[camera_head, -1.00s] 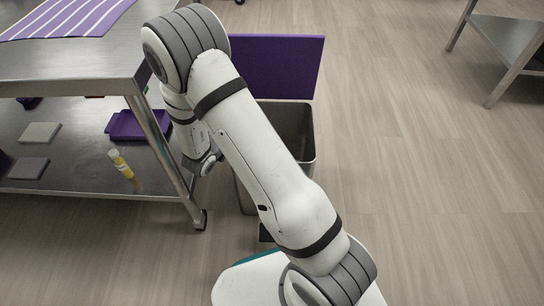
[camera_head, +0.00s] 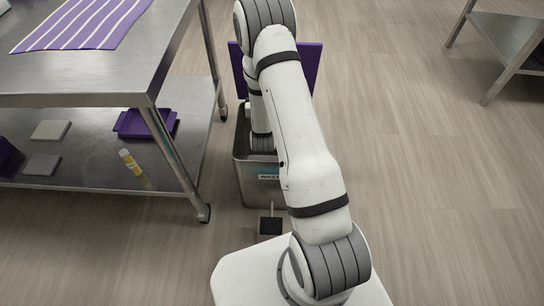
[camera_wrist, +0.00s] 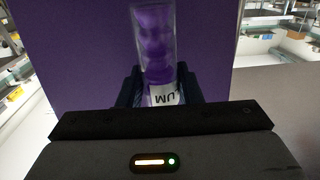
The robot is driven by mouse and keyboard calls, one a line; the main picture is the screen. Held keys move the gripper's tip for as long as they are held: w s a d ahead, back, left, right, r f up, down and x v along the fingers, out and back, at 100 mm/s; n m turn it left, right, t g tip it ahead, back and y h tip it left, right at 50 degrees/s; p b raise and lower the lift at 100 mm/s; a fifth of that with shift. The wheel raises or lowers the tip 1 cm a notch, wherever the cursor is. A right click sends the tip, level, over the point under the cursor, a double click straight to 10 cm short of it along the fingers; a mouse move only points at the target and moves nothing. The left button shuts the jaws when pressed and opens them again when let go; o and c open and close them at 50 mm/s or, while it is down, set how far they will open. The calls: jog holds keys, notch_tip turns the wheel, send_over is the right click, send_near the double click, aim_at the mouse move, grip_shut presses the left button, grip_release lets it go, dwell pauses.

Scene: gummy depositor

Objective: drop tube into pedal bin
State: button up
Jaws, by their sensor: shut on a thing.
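My gripper (camera_wrist: 160,88) is shut on a clear tube (camera_wrist: 156,42) with purple contents and a white label, upright in the wrist view. The metal pedal bin (camera_head: 242,182) stands to the right of the steel table, with a label on its front. Its purple lid (camera_head: 313,66) is raised and also fills the background in the wrist view (camera_wrist: 85,50). My forearm reaches down over the bin's opening in the head view. There my gripper and the tube are hidden by my arm and the bin. The pedal (camera_head: 270,226) is at the bin's front foot.
The steel table (camera_head: 80,92) is close left of the bin, its front leg (camera_head: 183,165) near it. Its lower shelf holds a yellow bottle (camera_head: 130,162), a purple tray (camera_head: 146,123) and grey pads (camera_head: 50,130). Floor to the right is clear, up to another table (camera_head: 510,40).

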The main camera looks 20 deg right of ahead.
jog(key=s+d+n+y+p, duration=0.3)
jog(key=s+n+y+p, duration=0.35)
jog(key=y, duration=0.35)
notch_tip(320, 180, down, 6)
jog(key=b, duration=0.3)
jog(key=shift+s+f+t+b, duration=0.15)
jog(key=shift+t+b, duration=0.15)
jog(key=shift+b, duration=0.1)
jog(key=o, duration=1.1)
jog(key=shift+c, duration=0.2)
notch_tip(320, 180, up, 10)
jog(key=p, duration=0.2)
jog(key=shift+p, duration=0.4)
